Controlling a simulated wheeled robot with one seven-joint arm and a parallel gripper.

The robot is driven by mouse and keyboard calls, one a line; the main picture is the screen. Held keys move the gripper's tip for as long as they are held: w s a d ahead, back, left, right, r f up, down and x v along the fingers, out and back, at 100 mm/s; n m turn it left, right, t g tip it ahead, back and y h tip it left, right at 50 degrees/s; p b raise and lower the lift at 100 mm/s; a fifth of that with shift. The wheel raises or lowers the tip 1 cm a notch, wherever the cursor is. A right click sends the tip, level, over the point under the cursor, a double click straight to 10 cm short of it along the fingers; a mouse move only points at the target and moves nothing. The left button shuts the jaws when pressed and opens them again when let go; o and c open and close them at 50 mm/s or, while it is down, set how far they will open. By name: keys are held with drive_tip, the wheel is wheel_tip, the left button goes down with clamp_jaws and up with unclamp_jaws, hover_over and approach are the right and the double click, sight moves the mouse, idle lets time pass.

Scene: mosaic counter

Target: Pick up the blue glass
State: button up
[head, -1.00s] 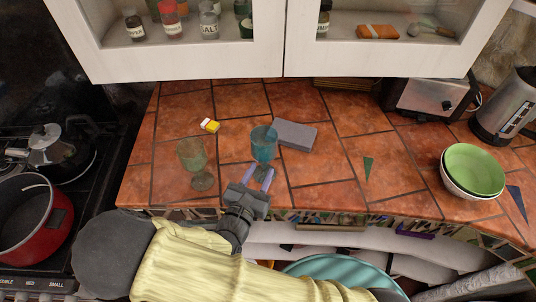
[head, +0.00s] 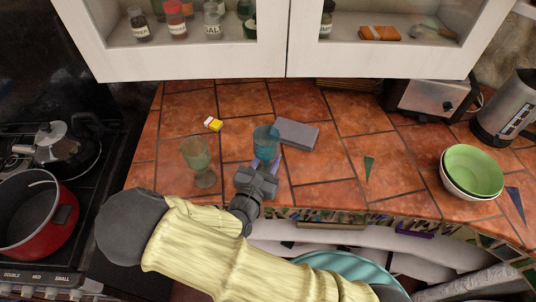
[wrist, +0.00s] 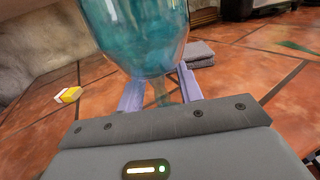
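The blue glass (head: 265,141) stands upright on the tiled counter, at the middle of the head view. In the wrist view its large bowl (wrist: 148,38) fills the top, with the stem below it. My gripper (head: 265,163) is at the near side of the glass, low under the bowl. In the wrist view its two purple fingers (wrist: 161,90) are apart, one on each side of the stem, with gaps visible. The foot of the glass is mostly hidden by my gripper.
A green glass (head: 198,160) stands close on the left. A grey folded cloth (head: 297,133) lies just behind right, and a small yellow and white box (head: 213,124) behind left. Stacked bowls (head: 472,172) stand far right. White cabinets (head: 180,65) hang above. The counter's front edge is near.

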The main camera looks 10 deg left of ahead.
sight(271, 129)
drive_tip(key=shift+a, duration=0.1)
drive_tip(key=c, duration=0.6)
drive_tip(key=shift+w, duration=0.1)
clamp_jaws()
drive_tip(key=shift+s+r, duration=0.1)
drive_tip(key=shift+s, duration=0.1)
drive_tip(key=shift+s+a+r, duration=0.1)
drive_tip(key=shift+a+r, duration=0.05)
drive_tip(key=shift+r, duration=0.1)
wheel_tip(271, 129, up, 9)
drive_tip(key=shift+f, duration=0.1)
drive_tip(key=shift+d+r, duration=0.2)
drive_tip(key=shift+r, duration=0.1)
